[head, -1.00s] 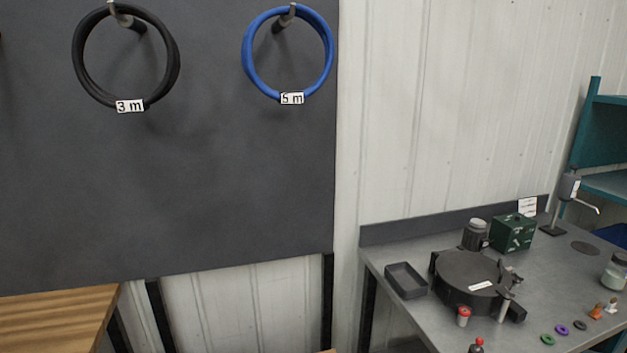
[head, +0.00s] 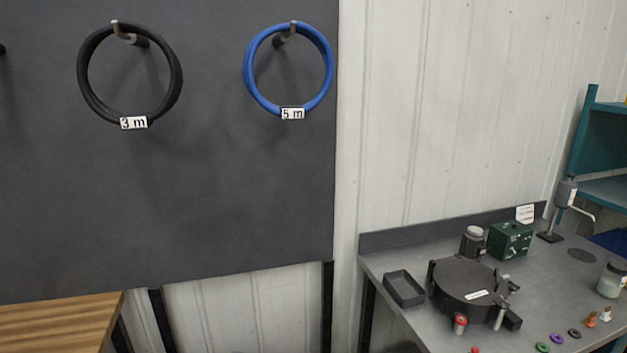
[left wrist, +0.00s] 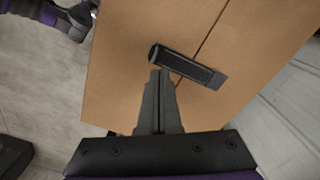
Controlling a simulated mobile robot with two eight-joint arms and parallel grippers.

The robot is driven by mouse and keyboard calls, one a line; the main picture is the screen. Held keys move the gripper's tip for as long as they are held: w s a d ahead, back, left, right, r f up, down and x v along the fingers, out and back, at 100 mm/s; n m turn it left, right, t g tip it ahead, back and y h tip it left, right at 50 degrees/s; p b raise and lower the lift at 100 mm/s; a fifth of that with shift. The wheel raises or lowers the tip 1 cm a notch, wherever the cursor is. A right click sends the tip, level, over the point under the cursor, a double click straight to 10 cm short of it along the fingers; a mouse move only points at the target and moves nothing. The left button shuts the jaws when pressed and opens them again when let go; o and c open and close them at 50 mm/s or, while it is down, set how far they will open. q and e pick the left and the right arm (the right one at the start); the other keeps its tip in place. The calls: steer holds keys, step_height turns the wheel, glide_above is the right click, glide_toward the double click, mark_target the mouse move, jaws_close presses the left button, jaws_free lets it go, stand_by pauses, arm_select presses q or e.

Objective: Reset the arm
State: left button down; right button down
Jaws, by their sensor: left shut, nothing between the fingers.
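My left gripper (left wrist: 160,75) shows in the left wrist view with its fingers together and nothing held. Beyond its tips is a brown box-like surface (left wrist: 125,60) with a dark seam and a black handle-like piece (left wrist: 188,67) on it. I cannot tell whether the fingertips touch that piece. Neither arm shows in the head view. The seed meter (head: 465,283), a round black housing, sits on the grey bench (head: 425,325) at the lower right of the head view. My right gripper is not in view.
A black coil (head: 85,85) and a blue coil (head: 246,75) hang on a dark panel (head: 200,190). The bench also holds a grey tray (head: 404,289), a green box (head: 510,240) and small coloured rings. A wooden top (head: 60,322) is at lower left. Pale floor (left wrist: 45,75) shows in the wrist view.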

arm_select(q)
step_height(320, 180, up, 2)
steer(key=shift+r+p, duration=0.1)
steer(key=shift+p, duration=0.5)
steer(key=s+a+r+n+t+p, duration=0.2)
steer(key=s+a+r+n, duration=0.1)
steer(key=s, duration=0.4)
steer(key=s+a+r+n+t+p, duration=0.3)
steer(key=s+r+n, duration=0.2)
steer(key=s, duration=0.2)
steer(key=shift+a+r+n, duration=0.2)
steer(key=shift+a+n, duration=0.1)
steer(key=shift+n, duration=0.1)
steer(key=shift+s+a, duration=0.1)
